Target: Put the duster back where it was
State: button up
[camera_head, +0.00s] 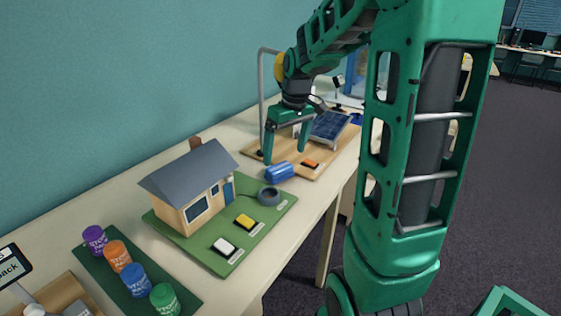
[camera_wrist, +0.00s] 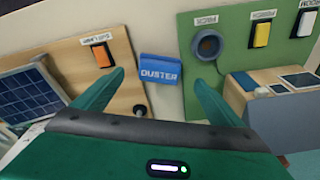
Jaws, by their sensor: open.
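The duster (camera_head: 279,171) is a small blue block on the table between the wooden board and the green board. In the wrist view its label reads DUSTER, and the duster (camera_wrist: 160,71) shows between my fingertips. My gripper (camera_head: 286,155) points down and is open and empty, with its fingers apart above and just behind the duster in the head view. In the wrist view my gripper (camera_wrist: 159,80) has one finger on each side of the duster, seemingly above it. I cannot tell whether the duster touches the wooden board.
The wooden board (camera_head: 330,158) holds a solar panel (camera_head: 331,127) and an orange switch. Several paint pots (camera_head: 133,279) stand at front left.

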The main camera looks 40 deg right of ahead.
jog(key=s+a+m+g, duration=0.1)
jog(key=s+a+m, duration=0.1)
jog(key=s, duration=1.1)
jog(key=s+a+f+m+g, duration=0.1)
jog(key=s+m, duration=0.3)
jog(key=s, duration=0.9)
jog(key=shift+s+a+f+m, duration=0.3)
jog(key=shift+s+a, duration=0.1)
jog(key=shift+a, duration=0.2)
jog(key=shift+w+f, duration=0.2)
jog(key=shift+w, duration=0.5)
